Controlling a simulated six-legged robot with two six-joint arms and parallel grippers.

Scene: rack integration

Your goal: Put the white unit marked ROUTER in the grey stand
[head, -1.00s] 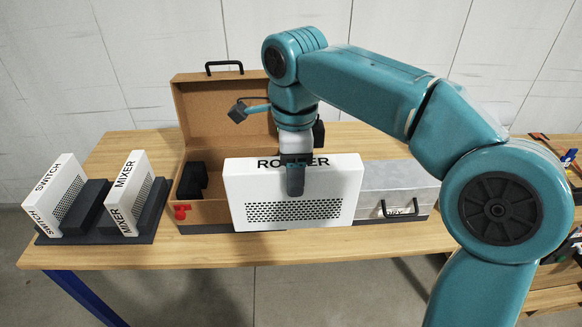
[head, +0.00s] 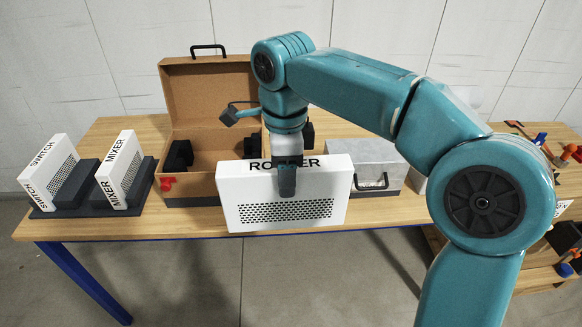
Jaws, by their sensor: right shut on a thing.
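The white ROUTER unit (head: 312,190) hangs upright in the middle of the head view, its perforated face toward me. My right gripper (head: 287,182) is shut on its top edge and covers part of the lettering. The unit is in front of the open brown case and hides part of it. The dark grey stand (head: 85,211) is on the left end of the table. It holds the white SWITCH unit (head: 48,168) and the white MIXER unit (head: 119,168), both tilted, with dark blocks beside them. My left gripper is not in view.
The open brown case (head: 207,88) with dark padding stands at the table's middle back. A red item (head: 167,184) is at its front left corner. A silver case (head: 372,165) is right of the unit. Bare wooden tabletop (head: 170,222) lies between stand and unit.

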